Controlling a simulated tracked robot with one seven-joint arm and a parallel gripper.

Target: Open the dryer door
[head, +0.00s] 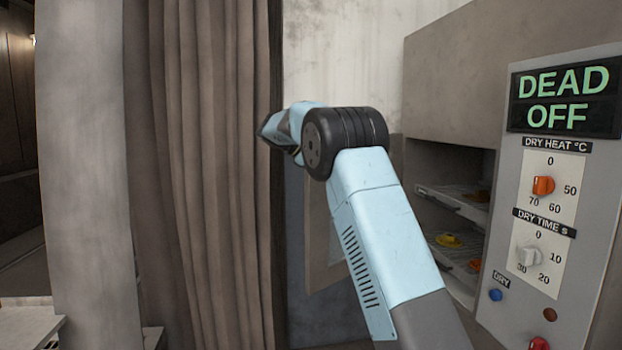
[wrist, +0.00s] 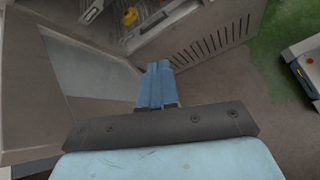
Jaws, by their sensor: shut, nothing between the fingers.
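The dryer (head: 450,100) stands at the right in the head view. Its front opening is uncovered and shows inside shelves. The dryer door (head: 318,255) stands swung out to the left of the opening, partly hidden behind my arm. In the wrist view the door's pale pane and frame (wrist: 95,75) lie left of my fingers. My gripper (wrist: 157,72) is shut and empty, close to the door's pane side; whether it touches the door I cannot tell. In the head view the fingers are hidden behind my wrist.
A control panel (head: 555,200) reading "DEAD OFF" with dials and buttons is at the right. Shelves (head: 452,200) inside the dryer hold yellow and orange pieces. A brown curtain (head: 205,180) hangs at the left. A grey unit (wrist: 308,65) stands at the wrist view's right edge.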

